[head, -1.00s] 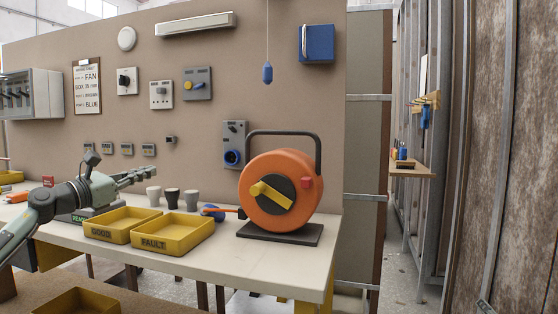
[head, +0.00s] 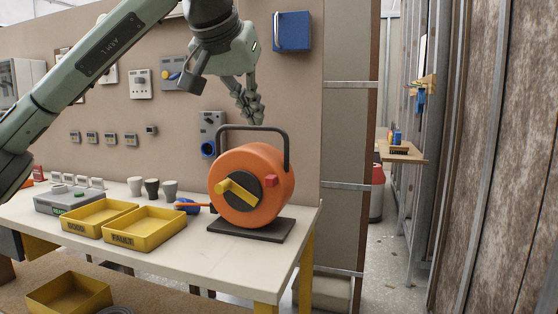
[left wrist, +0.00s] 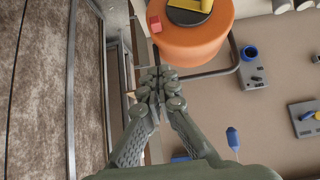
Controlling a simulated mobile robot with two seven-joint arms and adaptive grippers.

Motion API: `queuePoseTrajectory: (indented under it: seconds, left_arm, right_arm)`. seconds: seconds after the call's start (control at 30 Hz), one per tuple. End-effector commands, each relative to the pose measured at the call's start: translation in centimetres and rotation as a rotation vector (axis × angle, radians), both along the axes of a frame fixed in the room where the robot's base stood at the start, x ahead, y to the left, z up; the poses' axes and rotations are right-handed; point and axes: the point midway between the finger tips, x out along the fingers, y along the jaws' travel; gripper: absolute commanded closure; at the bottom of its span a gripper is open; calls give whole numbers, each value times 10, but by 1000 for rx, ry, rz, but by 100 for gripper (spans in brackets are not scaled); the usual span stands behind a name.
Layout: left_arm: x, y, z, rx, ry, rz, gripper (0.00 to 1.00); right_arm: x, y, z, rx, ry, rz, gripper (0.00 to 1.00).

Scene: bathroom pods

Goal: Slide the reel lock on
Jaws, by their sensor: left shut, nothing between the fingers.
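The orange cable reel (head: 251,185) stands upright on its dark base plate (head: 250,230) at the right end of the bench. A red block, which looks like the reel lock (head: 270,181), sits on the reel's front face, right of the yellow crank (head: 236,192). The reel also shows at the top of the left wrist view (left wrist: 190,40), with the red block (left wrist: 155,24) at its left edge. My left gripper (head: 256,117) is shut and empty, pointing down just above the reel's black handle (head: 288,150). In the left wrist view its fingertips (left wrist: 160,85) are beside the handle. My right gripper is not in view.
Two yellow trays (head: 143,243) and several small cups (head: 152,188) stand left of the reel. A blue-handled screwdriver (head: 187,207) lies close to the reel's left side. A wall socket (head: 209,149) is behind it. The floor right of the bench is open.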

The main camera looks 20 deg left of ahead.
Motion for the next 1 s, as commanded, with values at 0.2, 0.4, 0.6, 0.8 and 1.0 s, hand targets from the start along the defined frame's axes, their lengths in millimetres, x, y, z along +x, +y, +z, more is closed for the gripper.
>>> queuePoseTrajectory:
  seconds: [0.2,0.4,0.6,0.8,1.0]
  left_arm:
    - [-1,1,0,13,0,0,100]
    - [2,0,-2,9,1,-1,100]
    - [20,0,-22,8,5,1,100]
    - [51,-1,-53,9,6,0,100]
    - [71,-2,-84,8,4,-1,100]
  right_arm:
    - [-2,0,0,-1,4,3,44]
    - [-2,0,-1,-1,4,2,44]
    - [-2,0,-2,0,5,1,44]
    - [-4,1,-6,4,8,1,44]
    - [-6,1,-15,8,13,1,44]
